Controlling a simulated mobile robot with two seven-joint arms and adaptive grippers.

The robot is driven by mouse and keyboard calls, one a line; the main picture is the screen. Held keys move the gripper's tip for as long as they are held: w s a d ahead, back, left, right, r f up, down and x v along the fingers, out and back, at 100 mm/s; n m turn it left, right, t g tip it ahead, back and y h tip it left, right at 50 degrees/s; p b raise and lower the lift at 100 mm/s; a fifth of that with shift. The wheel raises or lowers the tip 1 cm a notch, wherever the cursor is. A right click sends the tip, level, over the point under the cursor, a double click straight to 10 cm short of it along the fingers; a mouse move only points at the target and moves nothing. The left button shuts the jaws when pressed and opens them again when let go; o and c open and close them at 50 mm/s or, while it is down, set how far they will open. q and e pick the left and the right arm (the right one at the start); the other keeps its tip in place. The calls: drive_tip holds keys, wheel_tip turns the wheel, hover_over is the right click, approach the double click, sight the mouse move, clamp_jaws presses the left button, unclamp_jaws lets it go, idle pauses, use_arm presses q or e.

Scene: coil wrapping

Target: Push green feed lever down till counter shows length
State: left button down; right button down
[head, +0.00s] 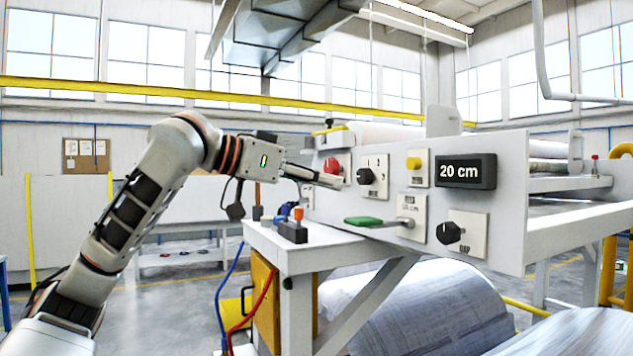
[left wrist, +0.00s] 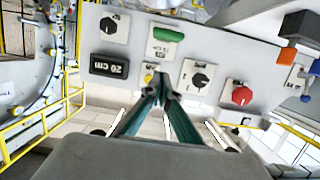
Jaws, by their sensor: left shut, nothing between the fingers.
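The green feed lever (head: 363,221) sticks out roughly level from its plate (head: 411,217) on the front of the grey machine panel. Its green handle also shows in the left wrist view (left wrist: 168,34). The counter (head: 466,171) reads "20 cm"; it appears upside down in the left wrist view (left wrist: 109,66). My left gripper (head: 337,182) is shut and empty, in front of the panel near the red button. It is above the lever handle and apart from it. In the left wrist view the fingertips (left wrist: 165,90) are together. My right gripper is in neither view.
The panel also carries a red button (head: 333,165), a black knob (head: 366,176), a yellow button (head: 413,163) and a lower black knob (head: 449,233). Small orange and blue items stand on a white ledge (head: 265,238) left of the lever. Large rolls (head: 420,300) lie below.

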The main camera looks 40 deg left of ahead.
sight(352, 220)
use_arm(q)
drive_tip(key=x, duration=0.5)
drive_tip(key=shift+w+d, duration=0.2)
wheel_tip(352, 220, down, 2)
drive_tip(key=shift+w+f, duration=0.1)
drive_tip(key=shift+w, duration=0.05)
drive_tip(key=shift+f, duration=0.9)
drive_tip(key=shift+a, duration=0.1)
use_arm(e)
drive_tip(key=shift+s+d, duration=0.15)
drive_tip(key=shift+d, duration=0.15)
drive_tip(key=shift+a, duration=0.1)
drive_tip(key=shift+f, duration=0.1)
